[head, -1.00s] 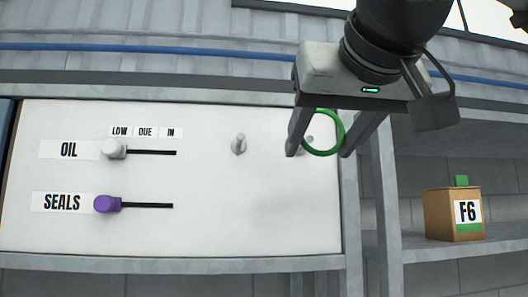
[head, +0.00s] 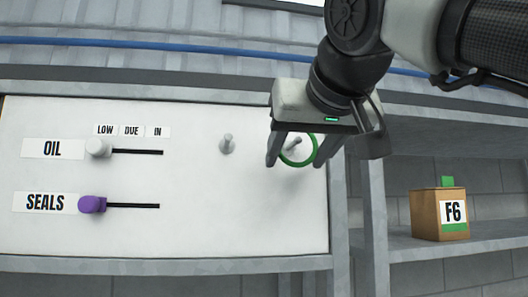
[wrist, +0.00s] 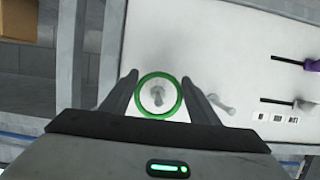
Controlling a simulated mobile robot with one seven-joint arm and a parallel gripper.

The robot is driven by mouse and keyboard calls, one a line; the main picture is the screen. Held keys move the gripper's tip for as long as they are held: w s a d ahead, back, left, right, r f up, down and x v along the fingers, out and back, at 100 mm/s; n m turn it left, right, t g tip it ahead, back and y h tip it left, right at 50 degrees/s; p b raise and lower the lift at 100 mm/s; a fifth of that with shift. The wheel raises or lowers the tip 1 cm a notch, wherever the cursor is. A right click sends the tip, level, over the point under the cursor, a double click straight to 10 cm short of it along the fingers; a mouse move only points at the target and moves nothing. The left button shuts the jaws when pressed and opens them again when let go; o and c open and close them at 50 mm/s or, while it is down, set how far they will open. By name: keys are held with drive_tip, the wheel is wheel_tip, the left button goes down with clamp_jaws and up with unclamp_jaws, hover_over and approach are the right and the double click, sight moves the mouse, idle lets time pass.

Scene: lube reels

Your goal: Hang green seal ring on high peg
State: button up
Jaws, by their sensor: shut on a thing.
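The green seal ring (head: 316,152) is held between the two fingers of my gripper (head: 301,163), in front of the white board (head: 205,215). The ring also shows in the wrist view (wrist: 181,96), its opening facing the board. The right grey peg (head: 294,145) shows through the ring's opening in the head view, and near its middle in the wrist view (wrist: 158,97). I cannot tell whether the peg's tip is inside the ring. The left peg (head: 227,144) is bare, at about the same height in the head view.
On the board's left are an OIL slider with a white knob (head: 98,148) and a SEALS slider with a purple knob (head: 92,204). A grey post (head: 373,200) stands right of the board. A cardboard box marked F6 (head: 438,215) sits on the right shelf.

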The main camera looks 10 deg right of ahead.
drive_tip(key=shift+w, duration=0.55)
drive_tip(key=shift+w+f+b, duration=0.3)
drive_tip(key=shift+w+f, duration=0.2)
drive_tip(key=shift+w, duration=0.1)
drive_tip(key=o, duration=1.1)
drive_tip(key=shift+s, duration=0.1)
